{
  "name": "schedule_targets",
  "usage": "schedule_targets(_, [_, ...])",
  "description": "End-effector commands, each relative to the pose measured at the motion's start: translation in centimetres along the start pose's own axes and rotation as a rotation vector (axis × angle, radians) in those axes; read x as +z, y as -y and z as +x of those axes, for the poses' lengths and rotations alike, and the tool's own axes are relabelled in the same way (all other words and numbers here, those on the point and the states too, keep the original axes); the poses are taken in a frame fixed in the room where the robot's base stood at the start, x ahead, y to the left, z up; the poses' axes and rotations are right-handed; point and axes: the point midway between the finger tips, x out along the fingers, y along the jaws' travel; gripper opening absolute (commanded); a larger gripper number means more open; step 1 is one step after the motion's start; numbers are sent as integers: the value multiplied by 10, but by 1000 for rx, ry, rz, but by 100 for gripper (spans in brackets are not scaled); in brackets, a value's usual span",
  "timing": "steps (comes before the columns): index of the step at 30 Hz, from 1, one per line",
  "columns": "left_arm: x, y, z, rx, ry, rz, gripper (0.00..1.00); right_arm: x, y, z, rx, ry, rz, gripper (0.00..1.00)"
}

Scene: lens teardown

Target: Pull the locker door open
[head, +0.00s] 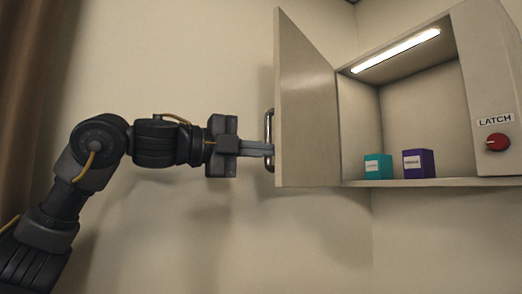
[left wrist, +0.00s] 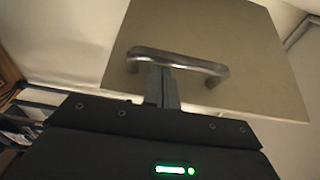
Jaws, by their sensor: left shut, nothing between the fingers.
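The locker door (head: 305,105) stands open, swung out to the left of the lit locker (head: 420,100). A metal bar handle (head: 269,125) is on the door's outer face; it also shows in the left wrist view (left wrist: 195,64). My left gripper (head: 268,150) is at the handle with its fingers shut and nothing between them. In the left wrist view, its fingertips (left wrist: 161,70) reach the bar near its left end. I cannot tell whether they touch it. My right gripper is not in view.
Inside the locker, a teal box (head: 378,167) and a purple box (head: 419,164) stand on the floor under a bright light strip (head: 396,50). A red knob (head: 497,142) sits under a LATCH label on the right panel. A brown curtain (head: 30,80) hangs at far left.

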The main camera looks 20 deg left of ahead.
Motion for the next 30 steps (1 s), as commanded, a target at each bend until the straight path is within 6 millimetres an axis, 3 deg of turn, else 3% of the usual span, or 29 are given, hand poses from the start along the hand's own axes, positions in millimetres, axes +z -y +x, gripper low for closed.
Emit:
schedule_targets(5, [0, -3, -21, -4, 1, 1, 0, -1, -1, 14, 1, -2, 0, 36])
schedule_targets(10, [0, -4, -56, -4, 1, 0, 0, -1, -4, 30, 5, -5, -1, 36])
schedule_targets(18, [1, -2, -98, -3, 0, 0, 0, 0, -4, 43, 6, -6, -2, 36])
schedule_targets(30, [1, -2, -105, 0, -1, -1, 0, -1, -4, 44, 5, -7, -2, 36])
